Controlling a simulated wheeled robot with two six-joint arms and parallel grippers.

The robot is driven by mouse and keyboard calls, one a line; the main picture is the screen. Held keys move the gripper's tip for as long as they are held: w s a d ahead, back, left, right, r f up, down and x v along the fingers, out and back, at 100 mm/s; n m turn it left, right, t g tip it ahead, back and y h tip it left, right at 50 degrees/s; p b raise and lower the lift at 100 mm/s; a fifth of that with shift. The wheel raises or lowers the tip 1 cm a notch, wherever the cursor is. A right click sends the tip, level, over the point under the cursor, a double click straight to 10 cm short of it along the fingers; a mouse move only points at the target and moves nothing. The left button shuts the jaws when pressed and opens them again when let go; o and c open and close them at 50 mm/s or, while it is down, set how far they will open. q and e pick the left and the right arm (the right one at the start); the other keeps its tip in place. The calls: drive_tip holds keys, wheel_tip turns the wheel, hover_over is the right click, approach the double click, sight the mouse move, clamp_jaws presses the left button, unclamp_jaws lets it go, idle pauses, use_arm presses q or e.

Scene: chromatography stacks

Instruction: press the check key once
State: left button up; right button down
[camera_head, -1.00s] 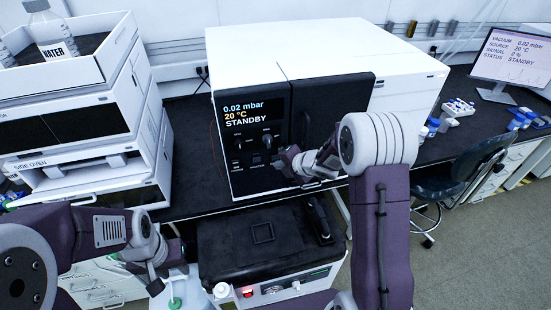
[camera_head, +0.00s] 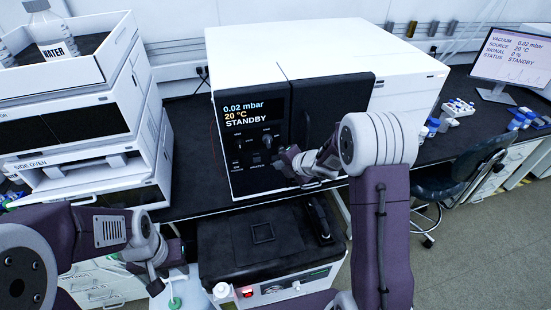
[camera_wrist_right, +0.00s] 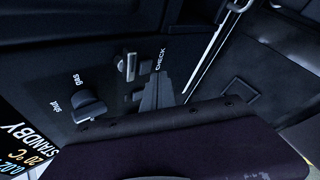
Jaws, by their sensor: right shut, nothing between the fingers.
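The check key's label "CHECK" (camera_wrist_right: 160,61) shows on the dark front panel in the right wrist view. A small grey key (camera_wrist_right: 138,95) sits by the label, partly hidden by my gripper. My right gripper (camera_wrist_right: 158,96) is shut and empty, its dark fingertips right at the panel beside the label. I cannot tell whether they touch the key. In the head view my right gripper (camera_head: 281,165) is at the lower right of the panel, below the display (camera_head: 246,113) reading 0.02 mbar, 20 °C, STANDBY. My left gripper (camera_head: 156,287) hangs low at the left; its jaw opening is unclear.
The white instrument stack (camera_head: 75,125) stands left, and a black-topped unit (camera_head: 220,240) sits in front below. A monitor (camera_head: 511,58) stands at right.

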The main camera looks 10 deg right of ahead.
drive_tip(key=shift+w, duration=0.1)
drive_tip(key=shift+w, duration=0.35)
drive_tip(key=shift+w+p, duration=0.35)
drive_tip(key=shift+p, duration=0.05)
idle(0.6)
drive_tip(key=shift+s, duration=0.1)
drive_tip(key=shift+s+b, duration=0.5)
drive_tip(key=shift+s, duration=0.2)
